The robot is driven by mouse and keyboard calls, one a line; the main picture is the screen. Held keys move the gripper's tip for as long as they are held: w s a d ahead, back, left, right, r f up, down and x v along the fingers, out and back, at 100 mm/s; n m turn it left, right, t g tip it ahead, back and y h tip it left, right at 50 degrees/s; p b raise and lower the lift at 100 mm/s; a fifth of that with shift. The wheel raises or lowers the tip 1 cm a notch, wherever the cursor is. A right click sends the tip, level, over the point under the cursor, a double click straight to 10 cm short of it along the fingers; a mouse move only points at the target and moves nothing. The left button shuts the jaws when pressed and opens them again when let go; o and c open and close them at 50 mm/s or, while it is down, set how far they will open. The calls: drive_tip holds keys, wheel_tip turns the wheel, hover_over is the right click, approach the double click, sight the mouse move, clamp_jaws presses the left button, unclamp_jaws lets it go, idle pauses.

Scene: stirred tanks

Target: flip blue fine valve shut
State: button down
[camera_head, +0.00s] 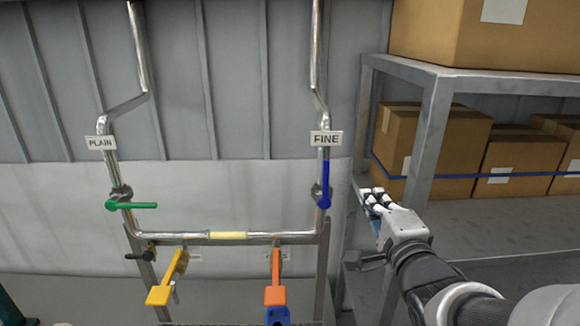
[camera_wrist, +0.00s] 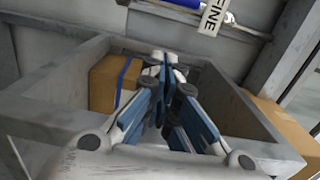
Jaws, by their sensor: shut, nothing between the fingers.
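The blue fine valve handle (camera_head: 326,184) is on the right pipe, below the FINE label (camera_head: 326,138). The handle points up, in line with the pipe. In the wrist view a blue piece of it (camera_wrist: 184,3) shows at the top edge, beside the FINE label (camera_wrist: 213,16). My gripper (camera_head: 366,195) is to the right of the handle, apart from it, with its fingers toward the pipe. In the wrist view my gripper (camera_wrist: 163,62) has its fingers together, with nothing seen between them.
A green handle (camera_head: 132,205) lies crosswise on the left pipe under the PLAIN label (camera_head: 101,143). Yellow (camera_head: 168,278) and orange (camera_head: 275,278) levers stick out below the cross pipe. A metal shelf (camera_head: 437,90) with cardboard boxes (camera_head: 432,145) stands close behind my arm at right.

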sight(326, 181)
drive_tip(key=w+a+p, duration=0.1)
drive_tip(key=w+a, duration=0.3)
drive_tip(key=w, duration=0.4)
drive_tip(key=shift+a, duration=0.1)
drive_tip(key=shift+a+r+n+b, duration=0.1)
drive_tip(key=shift+a+n+b, duration=0.3)
drive_tip(key=shift+n, duration=0.1)
